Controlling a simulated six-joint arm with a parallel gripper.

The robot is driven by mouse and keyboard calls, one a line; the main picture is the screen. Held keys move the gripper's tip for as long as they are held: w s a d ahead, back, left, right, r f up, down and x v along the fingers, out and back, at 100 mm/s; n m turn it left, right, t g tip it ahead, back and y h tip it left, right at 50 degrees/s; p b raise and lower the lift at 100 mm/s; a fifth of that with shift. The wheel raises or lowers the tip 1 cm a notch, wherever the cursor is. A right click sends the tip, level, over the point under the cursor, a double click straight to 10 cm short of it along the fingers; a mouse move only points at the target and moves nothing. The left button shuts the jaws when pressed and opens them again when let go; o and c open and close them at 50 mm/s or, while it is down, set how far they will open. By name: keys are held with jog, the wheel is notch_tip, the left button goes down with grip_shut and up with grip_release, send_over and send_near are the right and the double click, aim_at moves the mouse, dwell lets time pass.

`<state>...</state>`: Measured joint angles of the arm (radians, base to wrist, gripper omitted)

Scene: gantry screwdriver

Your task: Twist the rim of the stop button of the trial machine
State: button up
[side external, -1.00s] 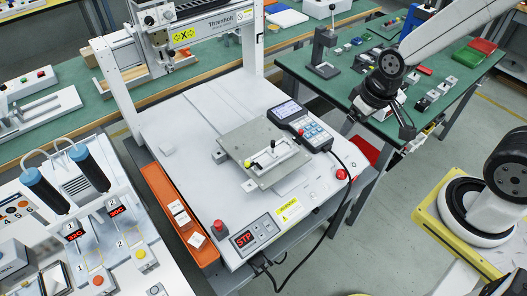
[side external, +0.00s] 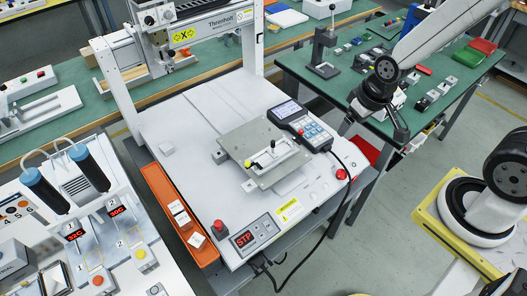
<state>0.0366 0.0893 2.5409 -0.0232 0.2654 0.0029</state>
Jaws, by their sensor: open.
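The white gantry machine (side external: 190,160) stands in the middle of the side view, with a red STP display (side external: 244,240) at its front. One red mushroom button (side external: 219,227) is at its front left corner. Another red button (side external: 341,174) is on its right edge, near the teach pendant. I cannot tell from the picture which is the stop button, and their rims are too small to make out. My gripper (side external: 401,136) is open and empty, pointing down to the right of the machine, apart from both buttons.
The teach pendant (side external: 299,125) lies on the machine's right side, its black cable looping past the right red button. A metal plate (side external: 262,150) sits mid-deck. An orange tray (side external: 165,200) runs along the left. A green table (side external: 345,85) with small parts stands behind.

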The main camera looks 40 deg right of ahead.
jog(key=w+d+f+m, duration=0.1)
jog(key=d+f, duration=0.2)
jog(key=f, duration=0.2)
jog(key=w+d+f, duration=0.1)
jog(key=d+f, duration=0.2)
jog(key=f, duration=0.3)
jog(key=m+t, duration=0.1)
jog(key=t, duration=0.1)
send_near(343, 173)
jog(key=f, duration=0.1)
jog(key=shift+w+f, duration=0.1)
jog(key=shift+w, duration=0.2)
jog(key=shift+x, duration=3.95)
grip_shut()
